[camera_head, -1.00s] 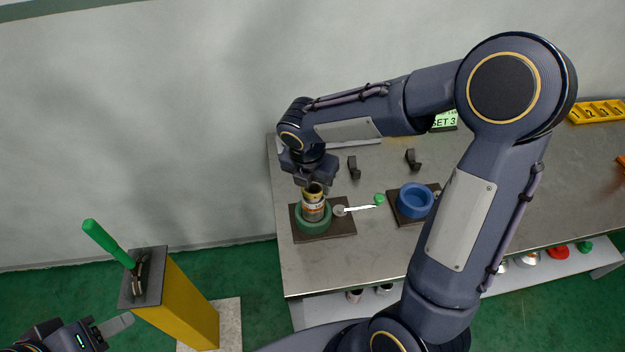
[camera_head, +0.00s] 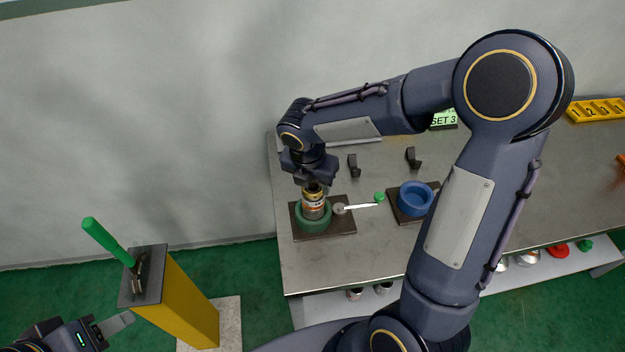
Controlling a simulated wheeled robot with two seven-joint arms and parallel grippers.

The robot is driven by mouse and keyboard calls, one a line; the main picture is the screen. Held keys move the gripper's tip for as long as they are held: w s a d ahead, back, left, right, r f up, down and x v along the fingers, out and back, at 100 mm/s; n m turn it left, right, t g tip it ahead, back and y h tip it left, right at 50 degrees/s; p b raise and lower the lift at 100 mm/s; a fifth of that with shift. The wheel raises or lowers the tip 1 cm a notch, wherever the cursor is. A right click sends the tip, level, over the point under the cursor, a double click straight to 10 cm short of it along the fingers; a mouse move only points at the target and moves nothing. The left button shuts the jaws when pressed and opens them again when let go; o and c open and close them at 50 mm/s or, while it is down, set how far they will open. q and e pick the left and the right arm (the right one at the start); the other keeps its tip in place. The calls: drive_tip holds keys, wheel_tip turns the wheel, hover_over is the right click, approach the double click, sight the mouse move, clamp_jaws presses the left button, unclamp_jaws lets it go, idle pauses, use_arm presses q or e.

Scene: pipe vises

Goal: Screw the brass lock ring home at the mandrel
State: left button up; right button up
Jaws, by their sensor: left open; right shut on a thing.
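The brass lock ring (camera_head: 313,190) shows as a gold band at the top of the mandrel (camera_head: 314,208), a silver upright cylinder with an orange band. The mandrel stands in a green round vise (camera_head: 299,217) on a dark base plate. My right gripper (camera_head: 312,181) points down over it and is shut on the brass lock ring; its fingers hide part of the ring, and I cannot tell how the ring sits on the thread. My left gripper (camera_head: 117,325) is open and empty at the lower left, apart from the bench, partly cut off by the frame.
Two black brackets (camera_head: 354,167) stand behind. A yellow post (camera_head: 185,304) with a green-handled tool (camera_head: 107,241) is near my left gripper.

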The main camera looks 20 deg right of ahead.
drive_tip(key=shift+f+b, duration=0.3)
drive_tip(key=shift+f, duration=0.2)
drive_tip(key=o, duration=1)
drive_tip(key=shift+r, duration=0.15)
drive_tip(key=v, duration=0.7)
drive_tip(key=s+r+m+t+y, duration=0.1)
drive_tip(key=s+m+y, duration=0.1)
drive_tip(key=s+m, duration=0.4)
drive_tip(key=s+m+t+y, duration=0.1)
drive_tip(key=s+m, duration=0.5)
drive_tip(key=m, duration=0.6)
drive_tip(key=s+d+r+m+t+y, duration=0.1)
drive_tip(key=s+m+t+y, duration=0.1)
drive_tip(key=s+m, duration=0.4)
drive_tip(key=shift+s+r+m+y, duration=0.15)
drive_tip(key=shift+r+m, duration=0.05)
drive_tip(key=shift+m, duration=0.85)
drive_tip(key=shift+s+r+m+y, duration=0.1)
drive_tip(key=shift+r+m+y, duration=0.1)
drive_tip(key=shift+m, duration=0.85)
